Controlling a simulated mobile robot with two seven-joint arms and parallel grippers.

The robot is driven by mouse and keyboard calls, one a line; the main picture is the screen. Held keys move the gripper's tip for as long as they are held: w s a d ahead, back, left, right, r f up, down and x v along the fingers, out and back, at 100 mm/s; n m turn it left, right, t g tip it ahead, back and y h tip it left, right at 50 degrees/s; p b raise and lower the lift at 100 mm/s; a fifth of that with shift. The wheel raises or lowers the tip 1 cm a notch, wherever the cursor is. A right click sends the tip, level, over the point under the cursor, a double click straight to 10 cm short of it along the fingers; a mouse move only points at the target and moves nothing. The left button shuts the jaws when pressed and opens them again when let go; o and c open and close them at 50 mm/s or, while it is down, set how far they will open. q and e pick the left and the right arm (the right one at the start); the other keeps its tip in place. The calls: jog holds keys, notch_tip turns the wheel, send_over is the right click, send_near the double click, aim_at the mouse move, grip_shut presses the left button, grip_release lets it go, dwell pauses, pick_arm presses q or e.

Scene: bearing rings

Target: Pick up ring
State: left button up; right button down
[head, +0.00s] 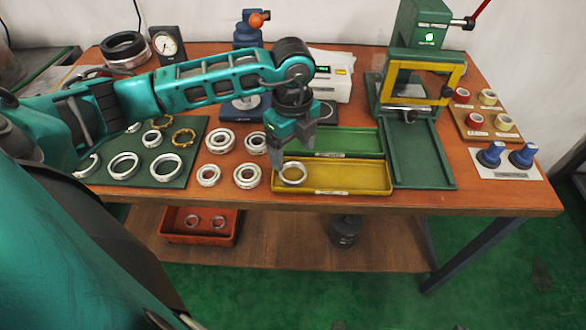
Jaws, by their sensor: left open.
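My left gripper (293,150) reaches in from the left and points down at the left end of the yellow tray, with its jaws open. A metal ring (292,173) lies in the left end of the yellow tray (350,178), just below and beside the fingertips. I cannot tell whether a finger touches it. Several loose rings lie on the green mat (185,178), such as a silver ring (123,166) and a brass-coloured ring (184,138). Several bearings, one of them a bearing (247,175), lie on the bare wood between mat and tray. My right gripper is not in view.
A green tray (350,141) lies behind the yellow one. A green press with a yellow guard (460,77) stands at the right. A dial gauge (167,46) and black rings (124,45) stand at the back left. A red bin (172,227) sits on the lower shelf.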

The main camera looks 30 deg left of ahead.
aim_at(293, 172)
pick_arm(q)
notch_tip(293, 172, down, 6)
jog(key=shift+w+r, duration=0.1)
jog(key=shift+w, duration=0.05)
jog(key=shift+o, duration=0.2)
jog(key=shift+s+f, duration=0.25)
jog(key=shift+f, duration=0.15)
jog(key=shift+s+d, duration=0.1)
jog(key=c, duration=0.7)
jog(key=shift+w+f, duration=0.2)
jog(key=shift+w, duration=0.1)
jog(key=shift+c, duration=0.7)
jog(key=shift+r, duration=0.15)
